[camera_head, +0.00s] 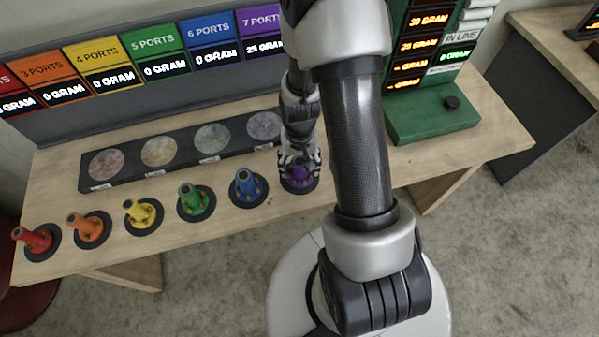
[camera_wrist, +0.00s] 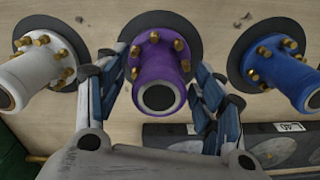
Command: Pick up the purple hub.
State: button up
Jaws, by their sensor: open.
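The purple hub (camera_wrist: 160,62) stands upright on a round black base (camera_wrist: 182,22) on the wooden table, with several brass ports around it. It also shows in the head view (camera_head: 297,173), partly covered by my gripper. My gripper (camera_wrist: 160,92) is open, with one finger on each side of the purple hub in the wrist view. I cannot tell whether the fingers touch it. In the head view my gripper (camera_head: 299,158) is above and around the hub.
A blue hub (camera_wrist: 275,62) and a white hub (camera_wrist: 42,62) flank the purple one closely. Green (camera_head: 196,199), yellow (camera_head: 141,212), orange (camera_head: 89,228) and red hubs (camera_head: 33,239) continue the row. A dark tray with round discs (camera_head: 180,142) lies behind. A green scale (camera_head: 430,115) stands right.

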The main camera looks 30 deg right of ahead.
jog(key=shift+f, duration=0.5)
jog(key=shift+r, duration=0.1)
jog(key=shift+c, duration=0.3)
grip_shut()
